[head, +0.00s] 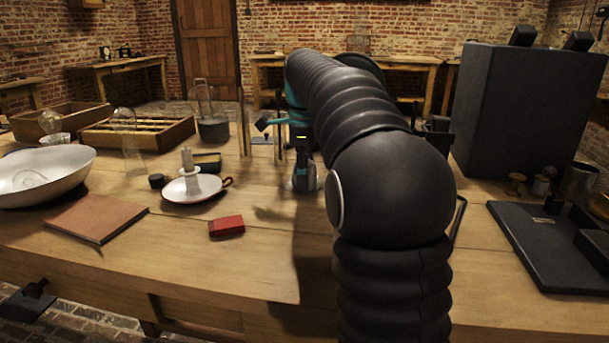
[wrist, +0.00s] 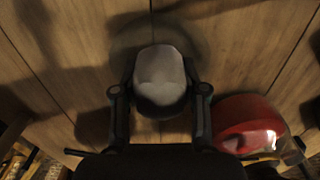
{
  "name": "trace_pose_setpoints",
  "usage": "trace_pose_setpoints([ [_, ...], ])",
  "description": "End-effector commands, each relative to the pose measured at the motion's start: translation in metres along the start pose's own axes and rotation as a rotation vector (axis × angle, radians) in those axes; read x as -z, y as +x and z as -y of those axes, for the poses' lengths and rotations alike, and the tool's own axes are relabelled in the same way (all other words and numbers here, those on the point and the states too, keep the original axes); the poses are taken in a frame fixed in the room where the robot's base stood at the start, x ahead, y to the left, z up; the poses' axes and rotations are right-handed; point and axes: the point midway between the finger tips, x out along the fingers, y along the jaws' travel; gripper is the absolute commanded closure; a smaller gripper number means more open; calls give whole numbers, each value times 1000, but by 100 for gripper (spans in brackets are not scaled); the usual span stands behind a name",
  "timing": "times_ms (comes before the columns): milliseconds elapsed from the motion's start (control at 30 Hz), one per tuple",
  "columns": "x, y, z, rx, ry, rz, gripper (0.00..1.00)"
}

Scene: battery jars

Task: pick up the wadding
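A pale grey-white, rounded piece, which seems to be the wadding (wrist: 160,78), lies between the two fingers of my gripper (wrist: 159,88) in the wrist view. The fingers stand close along its left and right sides. I cannot tell whether they press on it or are just apart from it. In the head view my gripper (head: 304,172) points down low over the table, behind my arm. A clear or greyish shape shows at its tips, too small to make out. My arm hides part of the table there.
A red rounded thing (wrist: 248,124) is close by on the right in the wrist view. In the head view, a red box (head: 227,226), a white candle dish (head: 196,190) and a small dark cylinder (head: 156,181) stand left of my gripper.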

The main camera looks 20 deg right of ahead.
Motion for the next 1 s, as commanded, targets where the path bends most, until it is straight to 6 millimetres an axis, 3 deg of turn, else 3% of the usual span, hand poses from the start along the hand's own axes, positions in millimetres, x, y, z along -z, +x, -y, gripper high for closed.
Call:
trace_pose_setpoints([
  [367,0,-8,1,1,0,1,79],
  [800,0,-84,1,2,0,1,79],
  [1000,0,-99,0,0,0,0,79],
])
